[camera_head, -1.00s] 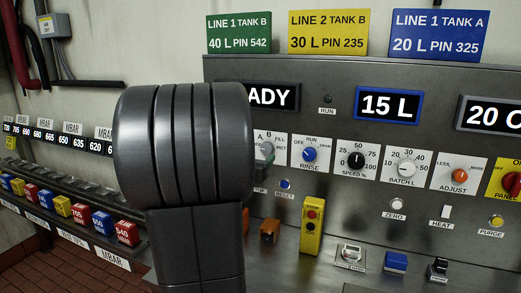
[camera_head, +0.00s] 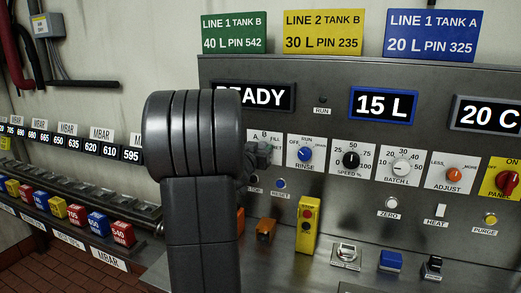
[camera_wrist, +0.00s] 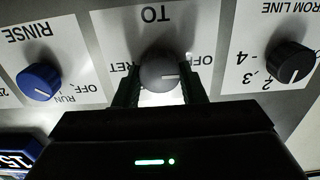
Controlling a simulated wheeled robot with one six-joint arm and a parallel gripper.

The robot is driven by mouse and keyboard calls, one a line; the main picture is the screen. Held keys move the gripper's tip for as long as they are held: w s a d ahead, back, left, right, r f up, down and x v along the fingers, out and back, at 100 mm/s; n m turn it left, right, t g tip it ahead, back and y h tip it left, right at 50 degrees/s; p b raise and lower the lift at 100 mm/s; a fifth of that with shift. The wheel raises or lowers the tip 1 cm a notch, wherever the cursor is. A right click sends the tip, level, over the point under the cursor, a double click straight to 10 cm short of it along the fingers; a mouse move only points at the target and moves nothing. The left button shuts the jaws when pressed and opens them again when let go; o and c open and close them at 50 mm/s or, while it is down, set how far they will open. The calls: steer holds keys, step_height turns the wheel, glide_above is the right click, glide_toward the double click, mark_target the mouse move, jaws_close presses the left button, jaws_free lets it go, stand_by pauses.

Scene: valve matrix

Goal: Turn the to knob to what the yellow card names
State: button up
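The yellow card (camera_head: 325,32) in the head view reads LINE 2, TANK B, 30 L, PIN 235. The grey TO knob (camera_wrist: 160,72) is in the middle of the upside-down wrist view. Its white mark points picture-right, towards the partly hidden OFF label. RET shows on its other side; other labels there are covered. My gripper (camera_wrist: 161,88) has one dark finger on each side of the knob, very close to it. Whether both fingers press on it I cannot tell. In the head view my gripper (camera_head: 258,152) and arm cover most of this knob's plate, with A and B showing above.
The blue RINSE knob (camera_wrist: 40,80) and the black FROM LINE knob (camera_wrist: 290,62) flank it closely. Green (camera_head: 234,32) and blue (camera_head: 431,35) cards stand beside the yellow one. Displays read 15 L (camera_head: 383,105) and, partly covered, READY (camera_head: 262,97).

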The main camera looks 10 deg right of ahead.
steer(key=c, duration=0.3)
steer(key=m+b, duration=0.2)
steer(key=m, duration=0.4)
steer(key=m+b, duration=0.2)
steer(key=m, duration=0.3)
steer(key=m+b, duration=0.2)
steer(key=m, duration=0.4)
steer(key=shift+s+d+f+m, duration=0.15)
steer(key=shift+f+m, duration=0.15)
stand_by(0.4)
steer(key=o, duration=1)
